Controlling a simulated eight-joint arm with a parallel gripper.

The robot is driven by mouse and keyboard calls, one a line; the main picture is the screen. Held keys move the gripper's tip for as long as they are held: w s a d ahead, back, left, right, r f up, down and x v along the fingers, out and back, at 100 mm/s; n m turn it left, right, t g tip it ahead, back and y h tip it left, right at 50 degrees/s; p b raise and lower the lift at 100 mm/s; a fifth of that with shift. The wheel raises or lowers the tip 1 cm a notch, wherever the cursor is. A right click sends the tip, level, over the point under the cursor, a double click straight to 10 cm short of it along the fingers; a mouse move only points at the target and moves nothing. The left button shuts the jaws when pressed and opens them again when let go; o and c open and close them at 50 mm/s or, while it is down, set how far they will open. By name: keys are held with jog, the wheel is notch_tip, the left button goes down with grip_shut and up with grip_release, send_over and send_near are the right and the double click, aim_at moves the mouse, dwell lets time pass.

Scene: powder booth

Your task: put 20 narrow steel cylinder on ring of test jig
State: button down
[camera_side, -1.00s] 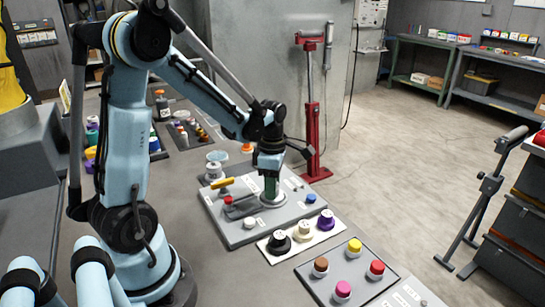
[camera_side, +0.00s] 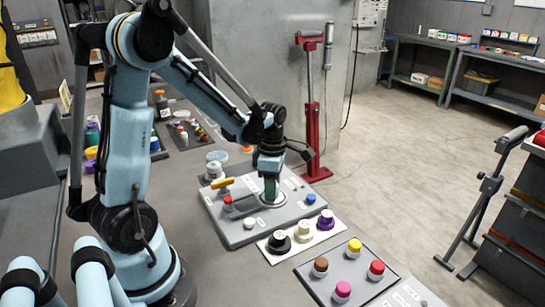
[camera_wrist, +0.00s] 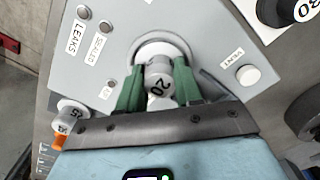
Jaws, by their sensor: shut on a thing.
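My gripper (camera_wrist: 158,92) has green fingers, shut on a narrow steel cylinder (camera_wrist: 160,84) marked "20" in the wrist view. The cylinder stands between the fingers, over the round ring (camera_wrist: 165,47) of the test jig. Whether its bottom touches the ring is hidden. In the side view, my gripper (camera_side: 270,190) points down at the ring (camera_side: 272,203), and the fingers hide the cylinder. The test jig is a grey panel (camera_side: 240,237), with labels "LEAKS", "SEALED" and "VENT" legible in the wrist view.
A white plate with black, cream and purple knobs (camera_side: 325,221) lies in front of the jig. A grey plate (camera_side: 320,285) with coloured-top pieces is nearer. A red stand (camera_side: 313,140) rises behind.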

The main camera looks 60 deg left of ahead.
jog(key=c, duration=0.7)
grip_release()
jog(key=o, duration=0.5)
jog(key=shift+r, duration=4)
